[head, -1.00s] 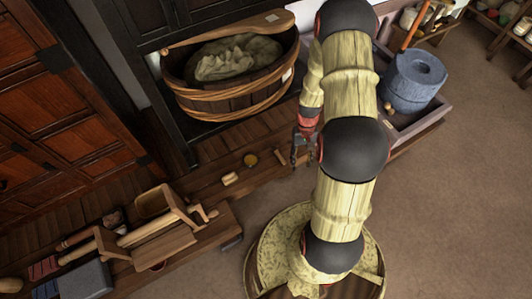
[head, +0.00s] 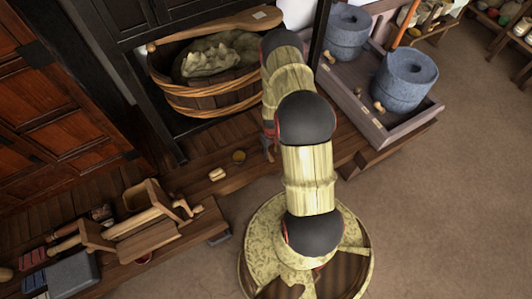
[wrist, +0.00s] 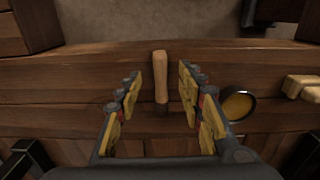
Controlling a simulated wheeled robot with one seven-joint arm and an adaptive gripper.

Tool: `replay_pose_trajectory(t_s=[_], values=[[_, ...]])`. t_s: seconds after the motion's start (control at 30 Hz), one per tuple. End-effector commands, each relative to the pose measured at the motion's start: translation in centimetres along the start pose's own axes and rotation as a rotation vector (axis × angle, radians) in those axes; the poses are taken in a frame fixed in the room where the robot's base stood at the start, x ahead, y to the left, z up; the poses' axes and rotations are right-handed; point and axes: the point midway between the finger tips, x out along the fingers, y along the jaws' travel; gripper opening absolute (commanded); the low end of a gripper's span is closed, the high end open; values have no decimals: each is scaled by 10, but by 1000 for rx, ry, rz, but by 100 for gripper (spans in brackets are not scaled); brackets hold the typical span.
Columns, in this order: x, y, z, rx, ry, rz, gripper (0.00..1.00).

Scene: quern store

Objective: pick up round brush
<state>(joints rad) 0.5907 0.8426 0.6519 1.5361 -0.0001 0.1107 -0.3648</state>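A slim, light wooden handle (wrist: 161,75), which looks like the round brush, lies on the dark plank surface in the wrist view. Its near end looks darker, and I cannot clearly make out bristles. My gripper (wrist: 160,80) is open, with one finger on each side of the handle and visible gaps to both. It does not grip the handle. In the head view my gripper (head: 269,152) is mostly hidden behind my arm at the edge of the low plank platform, and the handle is hidden there.
A small dark bowl with yellow contents (wrist: 238,105) sits just right of my right finger. A pale wooden block (wrist: 301,88) lies further right. A large wooden tub (head: 205,98) stands behind the platform (head: 195,160). Grey millstones (head: 404,82) stand in a tray at right.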

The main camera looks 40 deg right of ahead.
Motion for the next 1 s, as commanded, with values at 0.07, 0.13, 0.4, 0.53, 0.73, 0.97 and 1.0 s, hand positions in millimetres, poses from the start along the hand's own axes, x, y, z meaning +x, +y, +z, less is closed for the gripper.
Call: replay_pose_trajectory(t_s=[0.07, 0.13, 0.4, 0.53, 0.73, 0.97, 1.0], values=[[6, 0, 0, 0, -1, 0, 38], [12, 0, 0, 0, -1, 0, 38], [50, -1, -1, 1, 0, -1, 38], [54, -1, -2, 1, 1, -1, 38], [53, -1, -2, 1, 1, -1, 35], [53, -1, -2, 1, 0, -1, 22], [53, -1, -2, 1, 0, -1, 20]])
